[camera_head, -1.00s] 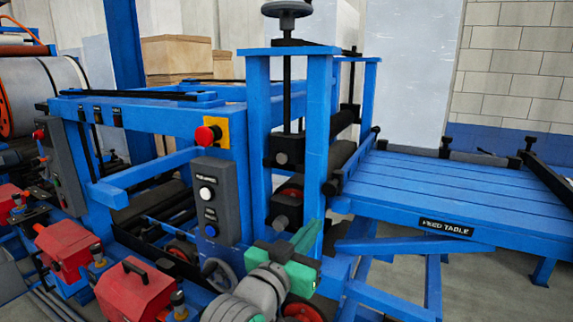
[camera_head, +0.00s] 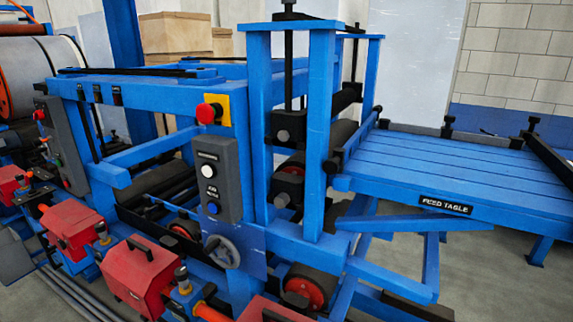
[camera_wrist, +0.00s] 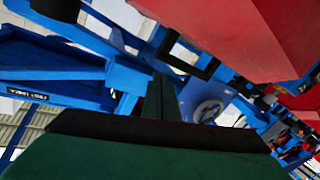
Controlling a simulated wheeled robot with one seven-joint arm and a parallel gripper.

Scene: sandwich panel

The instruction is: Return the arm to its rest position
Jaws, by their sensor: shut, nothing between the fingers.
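My gripper (camera_wrist: 160,88) shows only in the wrist view, with its dark green body along the bottom and its narrow fingers together at the middle. It is shut and empty. No part of my arm shows in the head view. Beyond the fingers in the wrist view are blue machine frame parts (camera_wrist: 65,75) and a round grey handwheel (camera_wrist: 207,108). A large red housing (camera_wrist: 240,35) fills the top right of that view. I cannot tell how near the gripper is to it.
The blue machine (camera_head: 322,140) stands ahead, with a grey control box (camera_head: 216,180) and a red stop button (camera_head: 208,113). Red boxes (camera_head: 138,275) line its front at lower left. The feed table (camera_head: 440,170) extends right. Bare floor shows at lower right.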

